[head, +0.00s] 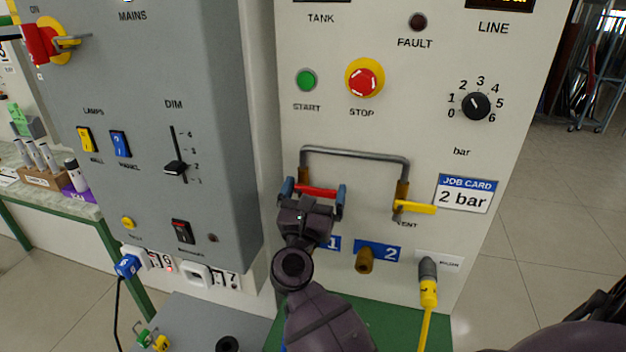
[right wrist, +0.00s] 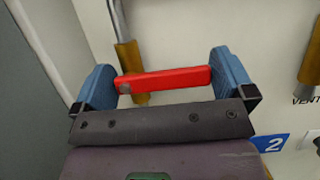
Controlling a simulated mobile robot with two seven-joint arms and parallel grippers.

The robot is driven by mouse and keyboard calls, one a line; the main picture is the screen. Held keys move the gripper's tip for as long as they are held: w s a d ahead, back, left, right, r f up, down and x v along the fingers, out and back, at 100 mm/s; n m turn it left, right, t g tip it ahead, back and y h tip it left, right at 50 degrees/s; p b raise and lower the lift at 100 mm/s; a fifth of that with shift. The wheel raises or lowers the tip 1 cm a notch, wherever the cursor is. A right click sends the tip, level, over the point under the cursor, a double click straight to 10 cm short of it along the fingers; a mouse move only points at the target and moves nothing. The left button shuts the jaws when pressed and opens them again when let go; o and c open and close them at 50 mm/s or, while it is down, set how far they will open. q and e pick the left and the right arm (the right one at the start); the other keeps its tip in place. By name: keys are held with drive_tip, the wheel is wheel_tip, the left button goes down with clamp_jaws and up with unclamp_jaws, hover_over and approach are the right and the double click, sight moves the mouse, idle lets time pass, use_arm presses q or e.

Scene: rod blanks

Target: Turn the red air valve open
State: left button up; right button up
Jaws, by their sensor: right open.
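The red air valve handle (head: 317,191) lies crosswise on the left brass valve (head: 304,174) of the bent pipe on the light panel. My right gripper (head: 314,194) is at the handle. Its blue fingers are apart, one at each end of the red handle. In the right wrist view the red handle (right wrist: 170,80) runs level between the open fingertips (right wrist: 165,82). Its right end is close to the right finger; I cannot tell if they touch. The gripper hides the lower part of that valve. My left gripper is not in view.
A yellow vent handle (head: 414,207) sits on the right end of the grey pipe (head: 355,152). A job card (head: 464,194) reads 2 bar. A grey cabinet (head: 217,120) juts out on the left. A yellow cable plug (head: 428,285) is at lower right.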

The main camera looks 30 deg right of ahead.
drive_tip(key=shift+d, duration=0.1)
drive_tip(key=c, duration=1)
drive_tip(key=shift+o, duration=0.2)
drive_tip(key=shift+r, duration=0.1)
